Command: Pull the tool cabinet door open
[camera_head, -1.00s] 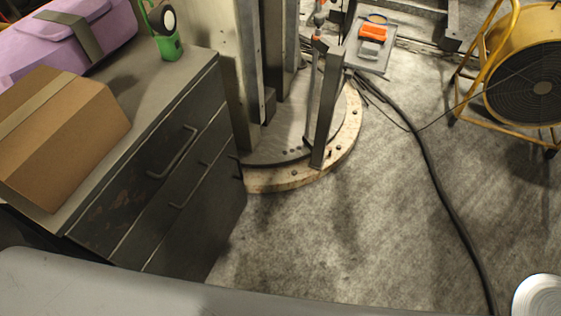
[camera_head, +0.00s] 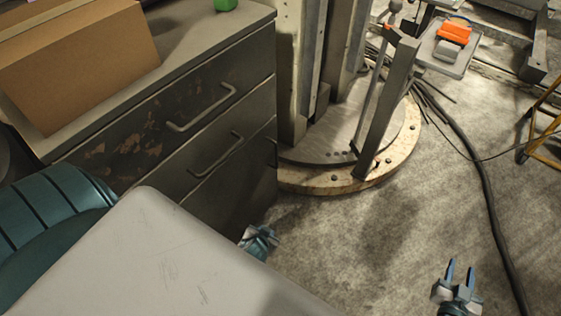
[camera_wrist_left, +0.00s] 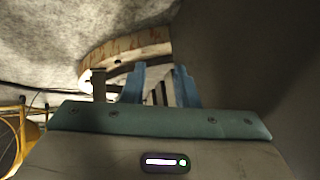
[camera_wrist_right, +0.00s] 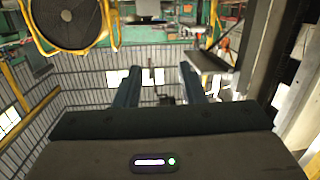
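The dark tool cabinet (camera_head: 215,125) stands at the left in the head view, with scuffed front panels. Its front has an upper bar handle (camera_head: 203,110), a second bar handle (camera_head: 216,158) below, and part of another at the right edge. The front looks closed; its lower left part is hidden. My left gripper (camera_head: 262,236) is low beside the cabinet's front, partly hidden; its fingers are apart and empty in the left wrist view (camera_wrist_left: 160,84). My right gripper (camera_head: 461,270) is above the floor, right of the cabinet, open and empty; its fingers also show in the right wrist view (camera_wrist_right: 160,85).
A cardboard box (camera_head: 80,60) sits on the cabinet top. Behind the cabinet stands a column on a round base (camera_head: 400,165). A black cable (camera_head: 483,185) crosses the floor at the right. Bare floor (camera_head: 340,240) lies between the grippers.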

